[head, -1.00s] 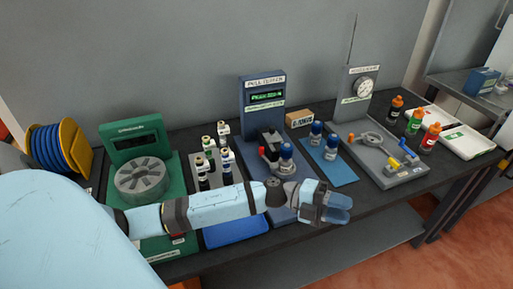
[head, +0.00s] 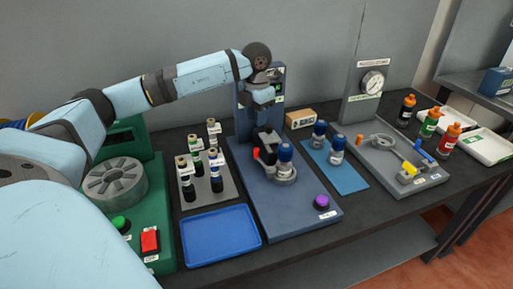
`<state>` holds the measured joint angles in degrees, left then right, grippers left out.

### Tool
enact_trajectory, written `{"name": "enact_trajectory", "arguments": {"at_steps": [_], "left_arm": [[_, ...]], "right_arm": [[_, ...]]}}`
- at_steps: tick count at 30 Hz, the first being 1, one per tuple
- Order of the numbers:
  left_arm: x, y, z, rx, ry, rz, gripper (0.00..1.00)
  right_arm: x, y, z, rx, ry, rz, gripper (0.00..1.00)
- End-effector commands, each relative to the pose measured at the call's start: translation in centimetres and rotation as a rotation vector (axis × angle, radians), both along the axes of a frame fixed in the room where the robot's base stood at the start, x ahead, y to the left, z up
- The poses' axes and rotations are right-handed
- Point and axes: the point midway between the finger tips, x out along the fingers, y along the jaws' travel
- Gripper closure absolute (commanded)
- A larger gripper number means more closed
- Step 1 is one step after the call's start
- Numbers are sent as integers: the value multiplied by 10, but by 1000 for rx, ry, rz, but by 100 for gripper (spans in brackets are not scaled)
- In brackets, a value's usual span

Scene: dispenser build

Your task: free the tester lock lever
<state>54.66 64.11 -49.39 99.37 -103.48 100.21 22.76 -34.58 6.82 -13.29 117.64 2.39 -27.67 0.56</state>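The blue tester (head: 300,222) stands mid-bench, its upright panel partly hidden behind my arm. A small red-tipped lever (head: 257,153) sits on the left of its black clamp block (head: 268,140). A blue-capped bottle (head: 285,158) stands upright in the round seat beside the block. A purple button (head: 321,201) is at the tester's front. My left gripper (head: 263,103) points down in front of the tester's panel, above the block and apart from the lever. It looks empty, but its finger gap is too small to judge. My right gripper is out of view.
An empty blue tray (head: 222,236) lies left of the tester. A grey rack (head: 210,190) holds several dark bottles. A blue mat (head: 345,180) with two blue-capped bottles and a grey gauge station (head: 405,182) stand to the right. The green machine (head: 150,205) is left.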

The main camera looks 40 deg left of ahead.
Motion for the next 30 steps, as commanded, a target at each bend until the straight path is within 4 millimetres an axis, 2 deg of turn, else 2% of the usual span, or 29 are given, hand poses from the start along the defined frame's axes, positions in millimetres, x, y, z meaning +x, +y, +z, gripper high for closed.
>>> {"name": "enact_trajectory", "arguments": {"at_steps": [1,9,15,21,29,30], "left_arm": [[-1,0,-12,1,5,0,68],[-1,0,-70,-2,3,0,68],[-1,-1,-100,-2,1,-2,68],[0,-1,-112,-3,-1,-2,68],[0,-1,-113,-3,-1,-2,68],[0,-1,-113,-3,-1,-2,75]], "right_arm": [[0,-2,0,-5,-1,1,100],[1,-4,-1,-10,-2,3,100],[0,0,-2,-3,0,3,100],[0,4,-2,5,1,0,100],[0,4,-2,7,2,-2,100],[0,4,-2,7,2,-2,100]]}}
